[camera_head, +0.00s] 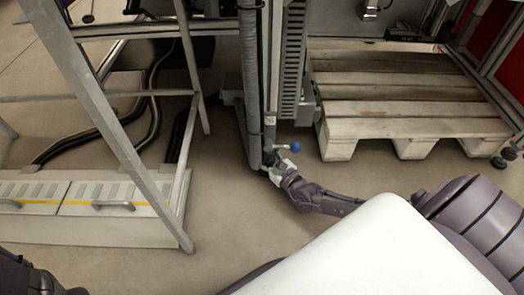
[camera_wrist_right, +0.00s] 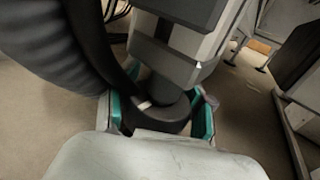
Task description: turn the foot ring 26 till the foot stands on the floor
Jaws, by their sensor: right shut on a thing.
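The foot ring 26 is a dark round ring (camera_wrist_right: 158,118) at the bottom of a grey post in the right wrist view. My right gripper (camera_wrist_right: 160,116) is shut on it, with one teal-lined finger on each side. In the head view my right gripper (camera_head: 271,173) is low at the foot of the grey upright (camera_head: 250,80), near the picture's middle. The ring is mostly hidden there by the gripper. The foot under the ring is hidden, so I cannot tell whether it touches the floor. My left gripper is out of view.
A blue ball knob (camera_head: 295,147) sits just above my right gripper. A wooden pallet (camera_head: 400,125) lies to the right. A metal frame (camera_head: 183,180) with a slotted white step (camera_head: 85,190) stands left. Black cables (camera_wrist_right: 85,40) pass close by the ring. Bare floor (camera_head: 225,215) is in front.

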